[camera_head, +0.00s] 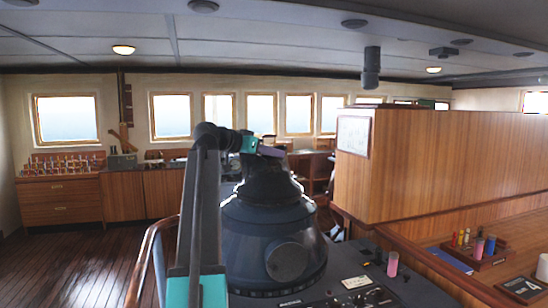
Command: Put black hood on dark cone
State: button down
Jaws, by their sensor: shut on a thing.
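The dark cone (275,225) is a large dark grey housing with a round boss on its front, standing at the middle of the view. The black hood (268,184) is at the top of the cone, in line with it. I cannot tell whether it rests on the cone or hangs just above it. My gripper (267,154) is at the hood's top, at the end of my arm, which reaches up on the left and over. It is shut on the black hood; its fingertips are small and partly hidden.
A wooden partition (440,160) stands to the right. A console with a pink cylinder (393,264) lies at the front right, beside a wooden rail (440,265). A wooden desk (480,262) holds a tray of coloured cylinders (474,253). Open floor (70,265) lies to the left.

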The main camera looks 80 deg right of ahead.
jog(key=shift+f, duration=0.95)
jog(key=c, duration=1.8)
grip_release()
jog(key=shift+c, duration=0.2)
jog(key=shift+w, duration=0.1)
jog(key=b+v, duration=0.2)
jog(key=v, duration=1)
